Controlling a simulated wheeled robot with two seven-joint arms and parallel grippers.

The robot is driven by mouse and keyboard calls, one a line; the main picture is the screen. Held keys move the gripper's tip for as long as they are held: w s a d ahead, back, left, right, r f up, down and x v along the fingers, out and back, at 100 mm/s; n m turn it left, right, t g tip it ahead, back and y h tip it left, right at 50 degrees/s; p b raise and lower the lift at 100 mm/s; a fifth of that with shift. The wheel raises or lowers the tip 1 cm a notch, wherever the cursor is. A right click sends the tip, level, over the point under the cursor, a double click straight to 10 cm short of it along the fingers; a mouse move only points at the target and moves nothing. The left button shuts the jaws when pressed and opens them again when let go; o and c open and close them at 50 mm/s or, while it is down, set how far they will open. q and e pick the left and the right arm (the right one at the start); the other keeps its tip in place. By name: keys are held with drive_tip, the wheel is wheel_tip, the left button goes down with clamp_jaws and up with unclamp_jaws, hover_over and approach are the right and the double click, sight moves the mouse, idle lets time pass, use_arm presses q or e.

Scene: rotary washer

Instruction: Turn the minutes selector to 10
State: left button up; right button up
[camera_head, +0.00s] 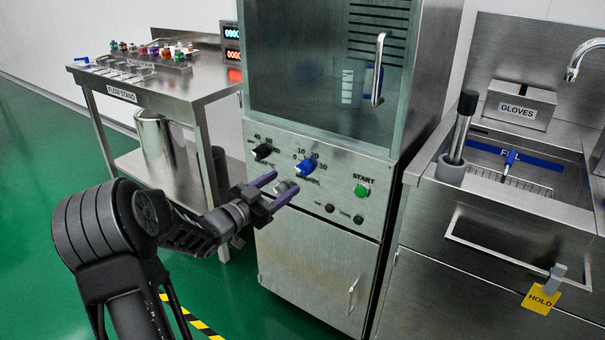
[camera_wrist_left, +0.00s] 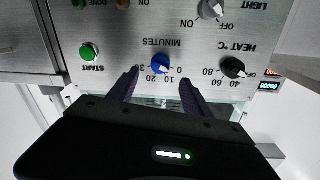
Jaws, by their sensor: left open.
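The minutes selector (camera_head: 305,167) is a blue knob on the washer's steel front panel, with a printed scale of 0, 10, 20 and 30. In the left wrist view the panel appears upside down and the blue knob (camera_wrist_left: 161,62) shows just beyond and between the fingertips. Its pale mark is too small to read exactly. My left gripper (camera_head: 286,182) is open and empty, with purple fingers, in front of the panel and apart from the knob. In the head view it partly covers the light knob (camera_wrist_left: 211,9). My right gripper is not in view.
The black heat knob (camera_head: 263,151) and green start button (camera_head: 361,191) flank the selector. Above is the glass door with a vertical handle (camera_head: 378,70). A loaded steel table (camera_head: 188,87) stands left, a sink counter (camera_head: 500,240) right. Green floor is open at lower left.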

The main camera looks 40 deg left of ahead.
sight(300, 172)
use_arm(q)
drive_tip(key=w, duration=0.7)
drive_tip(key=shift+w+d+b, duration=0.15)
drive_tip(key=shift+w+b, duration=0.25)
drive_tip(key=shift+c, duration=0.6)
clamp_jaws()
